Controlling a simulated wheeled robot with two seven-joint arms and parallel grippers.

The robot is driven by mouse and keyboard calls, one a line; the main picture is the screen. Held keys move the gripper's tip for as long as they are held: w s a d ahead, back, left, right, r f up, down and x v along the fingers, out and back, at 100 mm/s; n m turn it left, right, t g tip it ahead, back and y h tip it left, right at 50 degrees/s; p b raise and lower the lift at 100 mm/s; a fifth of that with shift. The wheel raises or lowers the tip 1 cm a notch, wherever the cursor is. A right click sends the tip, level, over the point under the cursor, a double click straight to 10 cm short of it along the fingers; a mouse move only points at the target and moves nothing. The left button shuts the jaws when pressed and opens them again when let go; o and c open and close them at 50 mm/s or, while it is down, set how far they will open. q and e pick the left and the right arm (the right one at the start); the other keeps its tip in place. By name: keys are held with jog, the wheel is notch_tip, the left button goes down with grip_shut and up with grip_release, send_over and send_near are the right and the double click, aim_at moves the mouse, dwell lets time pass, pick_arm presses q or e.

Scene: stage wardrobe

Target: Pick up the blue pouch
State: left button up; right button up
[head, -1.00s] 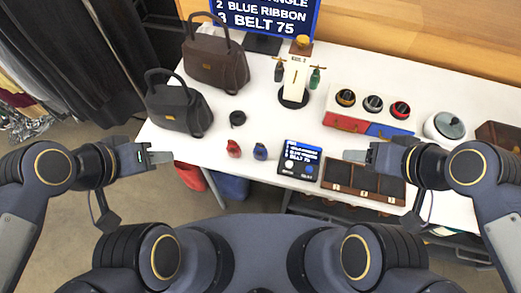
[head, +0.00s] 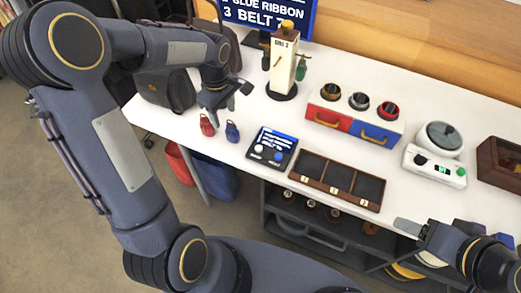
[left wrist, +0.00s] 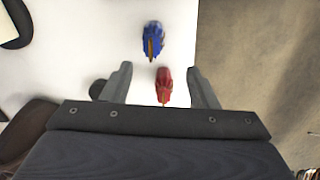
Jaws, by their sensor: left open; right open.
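The blue pouch (head: 232,132) stands on the white table near its front edge, just right of a small red pouch (head: 207,125). My left gripper (head: 223,106) is open and empty, hanging just above and behind the two pouches. In the left wrist view the blue pouch (left wrist: 153,37) lies beyond the fingertips, and the red pouch (left wrist: 164,85) shows between the open fingers (left wrist: 159,70). Neither pouch is held. My right gripper (head: 408,227) is at the lower right, in front of the table, open and empty.
A black panel with a screen (head: 272,147) and a brown compartment tray (head: 338,180) lie right of the pouches. A dark bag (head: 165,92) stands at left, partly behind my left arm. A stand (head: 284,65) is behind. Red (head: 179,162) and blue (head: 218,181) bins are below the edge.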

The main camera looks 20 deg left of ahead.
aim_at(231, 126)
pick_arm(q)
jog(key=shift+w+d+f+n, duration=0.15)
jog(key=shift+w+d+f, duration=0.1)
jog(key=shift+f, duration=0.35)
jog(key=shift+w+d+f+n, duration=0.15)
jog(key=shift+w+d+f, duration=0.05)
jog(key=shift+f, duration=0.4)
jog(key=f, duration=0.7)
jog(key=shift+w+d+f, duration=0.1)
jog(key=shift+w+d, duration=0.05)
jog(key=shift+d, duration=0.05)
jog(key=c, duration=1)
jog(key=shift+c, duration=0.2)
